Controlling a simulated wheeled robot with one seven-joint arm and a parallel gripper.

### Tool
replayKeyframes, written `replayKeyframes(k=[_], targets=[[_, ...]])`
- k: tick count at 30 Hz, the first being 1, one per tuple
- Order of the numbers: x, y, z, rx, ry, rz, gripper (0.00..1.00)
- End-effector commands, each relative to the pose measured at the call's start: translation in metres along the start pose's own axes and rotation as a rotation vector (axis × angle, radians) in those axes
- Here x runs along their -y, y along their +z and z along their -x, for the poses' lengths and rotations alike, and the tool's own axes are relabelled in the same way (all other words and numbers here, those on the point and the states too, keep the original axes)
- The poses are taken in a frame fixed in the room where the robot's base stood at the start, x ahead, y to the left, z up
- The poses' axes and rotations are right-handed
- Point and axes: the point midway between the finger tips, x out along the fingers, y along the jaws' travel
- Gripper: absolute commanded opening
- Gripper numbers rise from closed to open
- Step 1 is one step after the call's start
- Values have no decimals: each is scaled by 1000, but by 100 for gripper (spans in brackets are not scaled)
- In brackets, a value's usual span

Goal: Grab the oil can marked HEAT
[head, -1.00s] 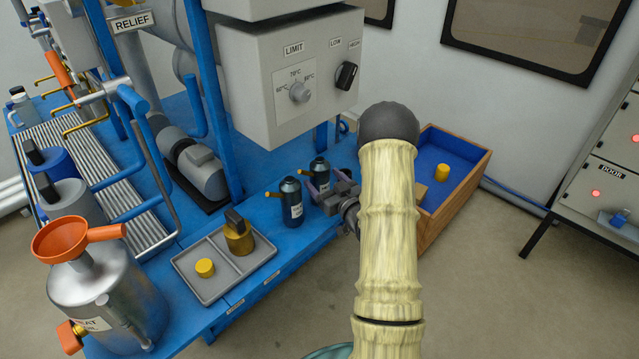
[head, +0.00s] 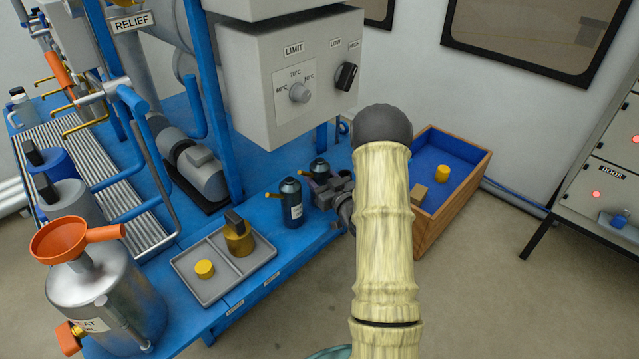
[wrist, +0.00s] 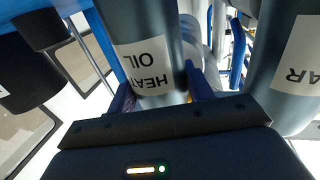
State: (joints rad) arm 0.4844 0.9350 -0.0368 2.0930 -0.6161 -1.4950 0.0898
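The dark oil can marked HEAT OIL (wrist: 150,45) fills the middle of the wrist view, its label upside down. In the head view its top (head: 319,168) shows on the blue bench, the rest hidden behind my gripper (head: 324,190). In the wrist view my gripper (wrist: 160,92) has one finger on each side of the can. The fingers look open around it, close to its sides; contact is not clear.
A similar dark can (head: 291,203) stands just left, its label ending in AR in the wrist view (wrist: 298,65). A grey tray (head: 214,282) holds a brass can and yellow cap. A blue-lined wooden crate (head: 462,205) stands right. The control box (head: 290,85) overhangs behind.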

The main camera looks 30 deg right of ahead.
Motion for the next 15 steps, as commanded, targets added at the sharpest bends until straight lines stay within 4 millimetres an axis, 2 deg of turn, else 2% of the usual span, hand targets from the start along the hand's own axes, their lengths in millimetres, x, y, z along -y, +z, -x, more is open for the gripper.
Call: replayKeyframes(k=[9, 15], targets=[[0, -2, 0, -2, 0, 1, 19], [0, -19, 0, -4, 0, 1, 19]])
